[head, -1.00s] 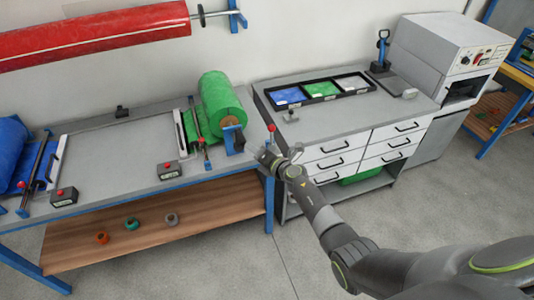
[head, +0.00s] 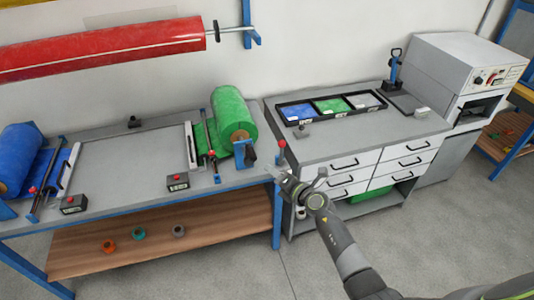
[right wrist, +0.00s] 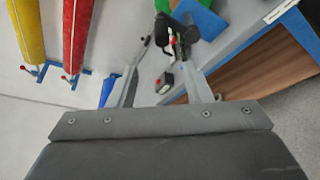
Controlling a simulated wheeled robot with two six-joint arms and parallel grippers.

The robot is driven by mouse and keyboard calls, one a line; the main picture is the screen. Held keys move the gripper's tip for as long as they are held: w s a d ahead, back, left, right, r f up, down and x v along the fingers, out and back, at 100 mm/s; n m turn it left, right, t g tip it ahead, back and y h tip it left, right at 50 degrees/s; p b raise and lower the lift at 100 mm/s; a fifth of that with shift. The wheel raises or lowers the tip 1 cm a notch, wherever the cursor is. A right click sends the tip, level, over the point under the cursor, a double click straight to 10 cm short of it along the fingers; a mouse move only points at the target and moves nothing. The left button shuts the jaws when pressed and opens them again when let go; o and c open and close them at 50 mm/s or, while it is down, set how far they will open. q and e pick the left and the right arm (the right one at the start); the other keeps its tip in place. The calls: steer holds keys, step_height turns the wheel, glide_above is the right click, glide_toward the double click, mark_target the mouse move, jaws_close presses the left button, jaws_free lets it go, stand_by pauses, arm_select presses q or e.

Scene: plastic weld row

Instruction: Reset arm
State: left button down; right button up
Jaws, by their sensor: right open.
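My right arm (head: 340,243) reaches in from the lower right of the head view. Its gripper (head: 297,174) is open and empty, with its two fingers spread apart. In the picture it lies in front of the gap between the welding bench (head: 150,195) and the drawer cabinet (head: 345,135). I see no contact with either. In the right wrist view the two fingers (right wrist: 162,72) stand apart with nothing held between them. My left gripper is in neither view.
A green roll (head: 229,112) and a blue roll (head: 20,150) sit on the bench. A tray (head: 330,106) of coloured pieces lies on the cabinet. A red roll (head: 110,52) hangs on the wall. A grey machine (head: 458,70) stands at right. Floor in front is clear.

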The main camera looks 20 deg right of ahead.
steer(key=s+d+f+m+g+h+b, duration=0.1)
steer(key=s+d+f+m+h+b, duration=0.15)
steer(key=s+f+m, duration=0.65)
steer(key=s+d+f+m+g+h+b, duration=0.1)
steer(key=s+d+f+m+g+b, duration=0.25)
steer(key=f, duration=1.05)
steer(key=s+d+f+m+t+h+b, duration=0.15)
steer(key=s+d+f+m, duration=0.25)
steer(key=s+f, duration=0.55)
steer(key=s+f+m+g+b, duration=0.2)
steer(key=s+f, duration=0.5)
steer(key=s, duration=0.4)
steer(key=s+f+m+g+h+b, duration=0.1)
steer(key=s+f+m+g+b, duration=0.1)
steer(key=s+f+m+g, duration=0.3)
steer(key=s+d+f+m+g+b, duration=0.1)
steer(key=s+f+m, duration=0.4)
steer(key=s+f, duration=0.5)
steer(key=s+g+b, duration=0.1)
steer(key=s+g, duration=0.1)
steer(key=s, duration=0.6)
steer(key=shift+s+f+m+h+b, duration=0.2)
steer(key=shift+s+m+h+b, duration=0.1)
steer(key=shift+s+m+b, duration=0.1)
steer(key=shift+d, duration=0.1)
